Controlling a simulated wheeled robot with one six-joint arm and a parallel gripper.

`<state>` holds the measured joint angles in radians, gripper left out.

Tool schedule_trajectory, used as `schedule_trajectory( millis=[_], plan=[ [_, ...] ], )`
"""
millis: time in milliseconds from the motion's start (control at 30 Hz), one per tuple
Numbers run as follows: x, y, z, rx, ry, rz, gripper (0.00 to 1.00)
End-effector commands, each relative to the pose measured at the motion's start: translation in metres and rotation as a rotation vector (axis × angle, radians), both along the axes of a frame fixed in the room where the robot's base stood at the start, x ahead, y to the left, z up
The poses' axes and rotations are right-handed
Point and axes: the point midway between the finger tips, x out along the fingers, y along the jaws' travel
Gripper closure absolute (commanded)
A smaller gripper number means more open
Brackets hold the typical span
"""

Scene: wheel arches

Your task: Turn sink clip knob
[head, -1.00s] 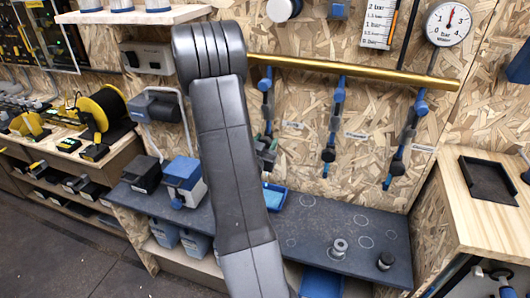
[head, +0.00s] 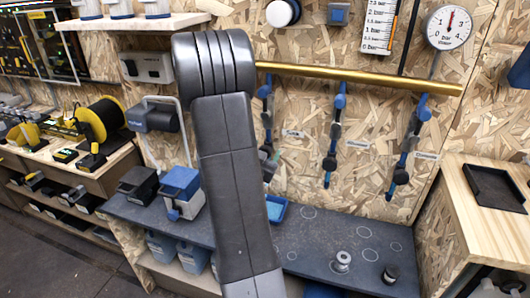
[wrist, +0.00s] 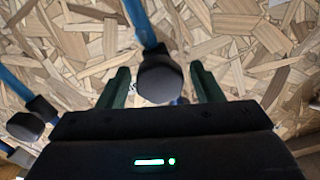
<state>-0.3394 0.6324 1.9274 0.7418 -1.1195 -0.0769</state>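Several blue clips with dark knobs hang from a brass rail (head: 360,79). The left clip (head: 267,105) is partly hidden behind my arm, the middle clip (head: 333,135) and right clip (head: 407,145) show in full. Their labels are too small to read, so I cannot tell which is the sink clip. In the wrist view, a dark faceted knob (wrist: 160,80) on a blue bar lies between the green fingers of my gripper (wrist: 158,70). The fingers are apart, with a gap on each side of the knob. In the head view, my arm hides most of the gripper.
A dark shelf (head: 310,255) below the clips holds a blue-and-grey box (head: 182,190), a blue tray (head: 277,208) and two small metal cylinders. A wooden bench (head: 465,200) with a black tray stands at right. Another clip knob (wrist: 25,126) is left in the wrist view.

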Motion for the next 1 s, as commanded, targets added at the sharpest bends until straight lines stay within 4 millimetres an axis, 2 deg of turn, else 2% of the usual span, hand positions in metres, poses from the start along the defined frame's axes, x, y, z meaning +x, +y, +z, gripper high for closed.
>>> schedule_trajectory(
  millis=[300, 433, 800, 1000],
  plan=[
    [-0.001, 0.001, 0.000, -0.001, 0.000, 0.000, 0.37],
    [-0.011, 0.005, 0.000, -0.001, -0.001, 0.003, 0.37],
    [-0.085, 0.029, -0.001, 0.000, -0.001, 0.005, 0.37],
    [-0.114, 0.038, -0.001, 0.000, 0.000, 0.004, 0.37]
  ],
)
